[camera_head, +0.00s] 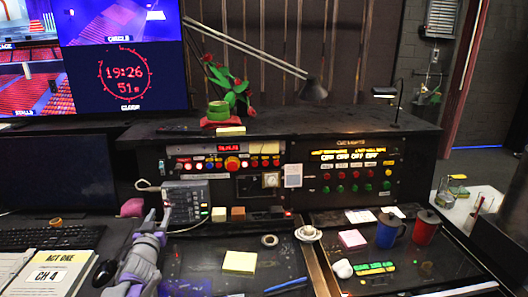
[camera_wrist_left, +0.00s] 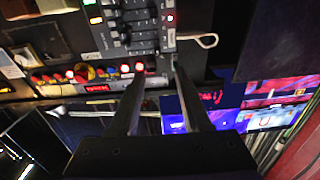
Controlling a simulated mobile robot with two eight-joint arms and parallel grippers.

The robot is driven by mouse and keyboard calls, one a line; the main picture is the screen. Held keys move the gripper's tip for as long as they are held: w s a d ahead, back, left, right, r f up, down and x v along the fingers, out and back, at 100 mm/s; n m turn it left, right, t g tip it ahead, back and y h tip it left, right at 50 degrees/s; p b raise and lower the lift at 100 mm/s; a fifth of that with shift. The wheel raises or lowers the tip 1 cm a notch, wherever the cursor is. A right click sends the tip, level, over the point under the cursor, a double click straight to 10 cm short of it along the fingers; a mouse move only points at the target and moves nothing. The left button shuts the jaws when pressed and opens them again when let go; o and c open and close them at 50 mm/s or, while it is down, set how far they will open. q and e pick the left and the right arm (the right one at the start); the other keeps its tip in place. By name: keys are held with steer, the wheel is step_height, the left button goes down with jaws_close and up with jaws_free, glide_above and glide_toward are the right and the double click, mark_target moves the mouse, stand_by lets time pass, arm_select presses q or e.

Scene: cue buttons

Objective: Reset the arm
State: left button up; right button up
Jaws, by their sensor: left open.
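My left arm comes in from the lower left in the head view. Its gripper (camera_head: 165,213) is at the front of a grey slider box (camera_head: 187,195) on the desk; whether it touches the box is unclear. In the left wrist view the two dark fingers of this gripper (camera_wrist_left: 157,75) are apart with nothing between them. The slider box (camera_wrist_left: 135,25) and a panel of red and yellow buttons (camera_wrist_left: 85,75) lie beyond the fingertips. In the head view this button panel (camera_head: 225,160) stands left of a cue-light panel (camera_head: 345,172) with red and green buttons. My right gripper is not seen.
A yellow note pad (camera_head: 240,262), a tape roll (camera_head: 269,240) and a blue pen (camera_head: 286,284) lie on the desk. A small cup (camera_head: 308,233), a blue mug (camera_head: 388,232) and a red mug (camera_head: 426,227) stand to the right. A keyboard (camera_head: 40,238) is at left.

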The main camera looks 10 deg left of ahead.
arm_select(q)
steer(key=s+d+f+m+g+h+p, duration=0.1)
steer(key=s+d+f+g, duration=0.3)
steer(key=s+d, duration=0.4)
steer(key=s+d+f+m+g+h, duration=0.1)
steer(key=s+d+f+g, duration=0.3)
steer(key=s, duration=1.2)
steer(key=s+d+f+g+h+p, duration=0.1)
steer(key=s+d+f+g+h, duration=0.1)
steer(key=s+d+f, duration=0.4)
steer(key=s+d+g, duration=0.1)
steer(key=s+d, duration=0.4)
steer(key=s, duration=0.1)
steer(key=shift+s+d+f+m+g+p, duration=0.15)
steer(key=shift+s+d+m+g+p, duration=0.15)
steer(key=shift+m+g+p, duration=0.1)
